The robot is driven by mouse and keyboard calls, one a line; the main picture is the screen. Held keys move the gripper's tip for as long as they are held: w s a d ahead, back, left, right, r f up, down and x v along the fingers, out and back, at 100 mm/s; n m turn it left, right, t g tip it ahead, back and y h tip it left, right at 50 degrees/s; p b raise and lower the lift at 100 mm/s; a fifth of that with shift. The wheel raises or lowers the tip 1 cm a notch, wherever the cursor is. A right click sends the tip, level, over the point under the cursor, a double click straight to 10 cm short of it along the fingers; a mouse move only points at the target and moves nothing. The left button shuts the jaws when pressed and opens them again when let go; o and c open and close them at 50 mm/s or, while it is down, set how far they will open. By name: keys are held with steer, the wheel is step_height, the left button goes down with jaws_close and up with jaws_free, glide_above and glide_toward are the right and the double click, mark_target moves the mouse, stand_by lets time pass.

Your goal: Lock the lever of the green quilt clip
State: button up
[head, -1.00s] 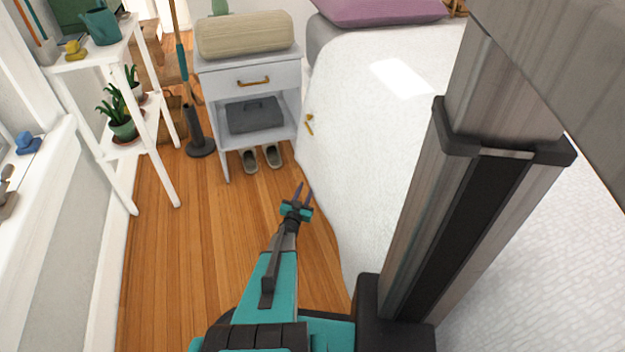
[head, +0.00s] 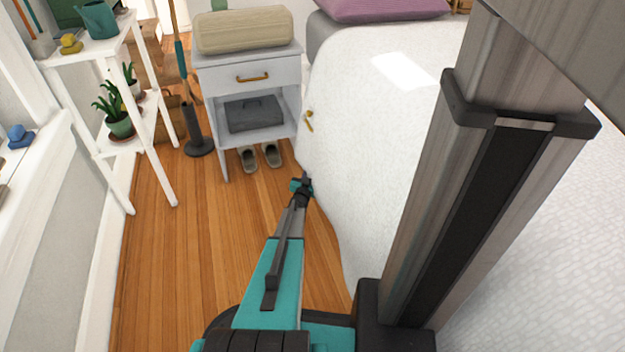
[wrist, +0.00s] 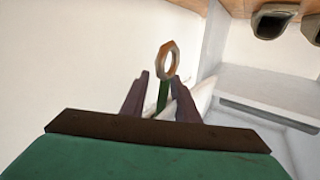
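The quilt clip shows in the wrist view as a narrow green strip (wrist: 163,96) with a brass-coloured ring-shaped lever (wrist: 168,60) at its end. In the head view only a small brass-yellow piece (head: 309,121) shows at the edge of the white quilt (head: 365,120). My gripper (wrist: 159,76) is open, its two purple-grey fingers apart and empty. In the wrist view the clip appears between and beyond the fingertips, with no contact visible. In the head view my gripper (head: 304,180) is beside the bed, short of the brass piece. Its fingers are hard to make out there.
A grey-white nightstand (head: 249,77) stands beyond the gripper, with shoes (head: 260,157) beneath it. A white plant shelf (head: 122,104) stands at the left. The wooden floor (head: 205,235) between shelf and bed is clear. The bed side is close on the right.

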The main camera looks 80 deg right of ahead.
steer(key=shift+d, duration=0.35)
steer(key=c, duration=0.7)
steer(key=shift+s, duration=0.1)
jaws_close()
